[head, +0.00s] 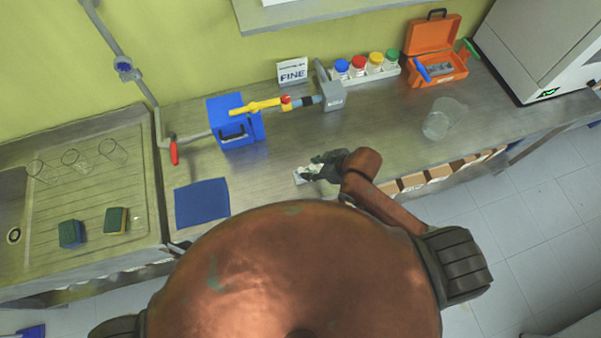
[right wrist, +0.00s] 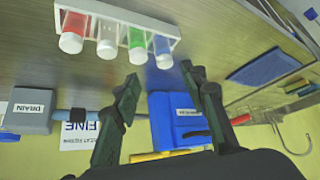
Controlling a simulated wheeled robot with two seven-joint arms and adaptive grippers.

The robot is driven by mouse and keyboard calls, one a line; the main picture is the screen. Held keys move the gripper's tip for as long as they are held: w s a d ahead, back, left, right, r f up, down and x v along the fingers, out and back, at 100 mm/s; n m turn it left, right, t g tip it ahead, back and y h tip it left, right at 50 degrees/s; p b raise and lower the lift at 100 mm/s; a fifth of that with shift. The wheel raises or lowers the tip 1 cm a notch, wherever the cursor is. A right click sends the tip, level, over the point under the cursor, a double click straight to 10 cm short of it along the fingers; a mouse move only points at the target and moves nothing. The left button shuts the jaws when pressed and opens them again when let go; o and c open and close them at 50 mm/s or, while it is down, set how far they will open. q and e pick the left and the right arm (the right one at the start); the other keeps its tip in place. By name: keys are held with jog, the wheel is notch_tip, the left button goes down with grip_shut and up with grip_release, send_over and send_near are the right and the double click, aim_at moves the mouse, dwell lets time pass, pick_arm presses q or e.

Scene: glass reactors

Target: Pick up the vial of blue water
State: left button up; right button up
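The vial of blue water (right wrist: 162,50) stands in a small white rack (right wrist: 145,28) at the end of a row, beside green, clear and red vials in the right wrist view. My right gripper (right wrist: 162,82) is open and empty, its two dark fingers apart, with the blue vial's end just ahead of the gap between them. In the head view my right gripper (head: 322,166) is over the bench at the rack, and it hides most of the rack and vials. Of my left gripper at most a dark sliver (head: 180,247) shows at my body's edge; its fingers are hidden.
A blue box (head: 226,116) with a yellow-handled valve and a grey block (head: 332,96) stand behind. Coloured-cap bottles (head: 358,68), an orange case (head: 436,40) and a glass beaker (head: 436,124) are right. A blue mat (head: 202,204) and sink (head: 90,185) are left.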

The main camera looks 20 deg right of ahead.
aim_at(302, 170)
jog(key=a+r+n+g+y, duration=0.1)
jog(key=a+r+n+g, duration=0.1)
jog(key=a+n, duration=0.15)
jog(key=shift+d+n+g+h, duration=0.65)
jog(key=shift+d+g+h, duration=0.2)
jog(key=shift+d, duration=1.1)
jog(key=x, duration=0.5)
jog(key=w+p+x, duration=0.1)
jog(key=x, duration=0.2)
jog(key=shift+a, duration=0.15)
jog(key=shift+c, duration=0.3)
jog(key=shift+r, duration=0.1)
grip_shut()
jog(key=shift+r, duration=0.1)
